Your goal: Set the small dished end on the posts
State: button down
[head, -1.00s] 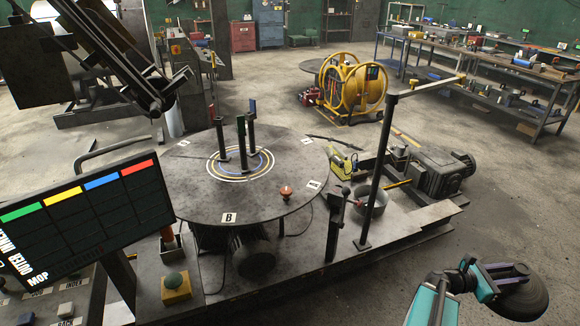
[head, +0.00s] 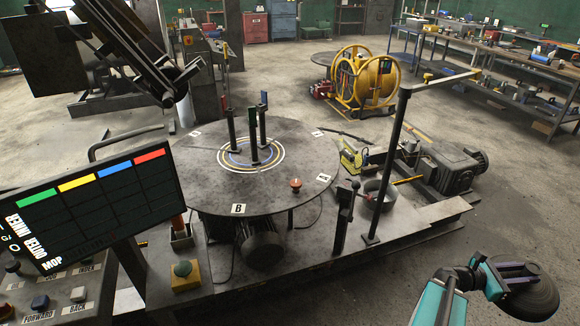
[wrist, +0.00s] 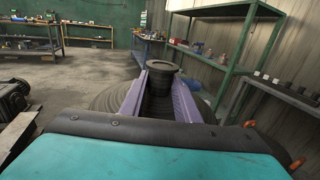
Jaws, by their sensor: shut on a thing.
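The small dished end (head: 540,298) is a dark, round, shallow dish at the lower right of the head view. My gripper (head: 512,271) has purple jaws, shut on it. In the wrist view the jaws (wrist: 172,85) close on a dark round knob or neck of the dished end (wrist: 112,94), whose wide disc spreads out beneath them. Three dark upright posts (head: 253,138) stand on the round table (head: 200,187), around painted white, yellow and blue rings. The posts carry nothing. The dished end is well off to the right of the table, held clear of it.
A tall post with a horizontal arm (head: 395,150) stands between my gripper and the table. A control screen (head: 90,205) is at left, a motor (head: 450,168) at right. In the wrist view a green shelf (wrist: 235,55) stands at right.

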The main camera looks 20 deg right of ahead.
jog(key=w+a+r+n+t+b, duration=0.1)
jog(key=w+a+n+t+b, duration=0.2)
jog(key=w+a, duration=1.1)
jog(key=w+a+r+n+t+b, duration=0.15)
jog(key=w+a+t, duration=0.45)
jog(key=w+a, duration=0.8)
jog(key=w+a+n+t+y+b, duration=0.1)
jog(key=w+a, duration=0.3)
jog(key=a, duration=0.7)
jog(key=w+a+n+t+y+b, duration=0.1)
jog(key=w+a+n+t, duration=0.2)
jog(key=a, duration=0.9)
jog(key=w+a+n+t+y+b, duration=0.1)
jog(key=w+a, duration=0.5)
jog(key=a, duration=0.6)
jog(key=shift+f+n+t, duration=0.4)
jog(key=shift+n+t, duration=0.25)
jog(key=shift+t, duration=0.45)
jog(key=shift+w+d, duration=0.1)
